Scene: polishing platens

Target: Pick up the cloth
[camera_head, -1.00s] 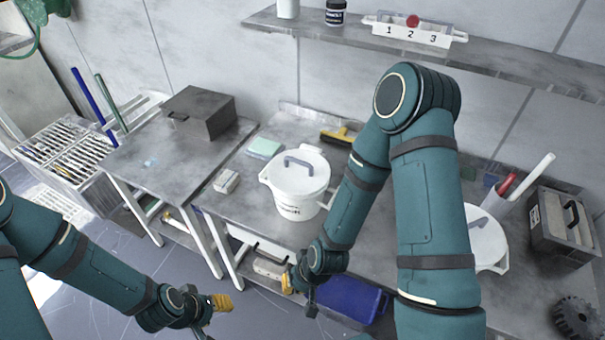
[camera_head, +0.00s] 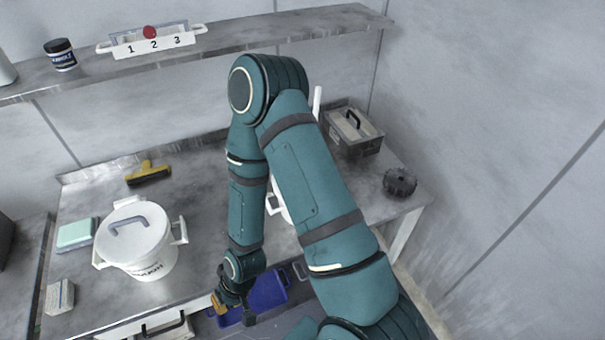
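A pale green, flat folded piece (camera_head: 76,233), which looks like the cloth, lies on the bench at the left, just left of a white lidded pot. It is small in the view, so I cannot be sure that it is cloth. My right gripper (camera_head: 233,308) hangs low at the bench's front edge, to the right of the pot and well apart from the green piece. Its fingers are small and partly turned away, so I cannot tell whether they are open. My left gripper is out of view.
The white pot (camera_head: 140,245) stands between my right gripper and the green piece. A small pale block (camera_head: 60,297) and a yellow-handled brush (camera_head: 148,174) lie on the bench. A blue bin (camera_head: 262,295) is below. A grey box (camera_head: 352,132) and dark gear (camera_head: 400,182) stand right.

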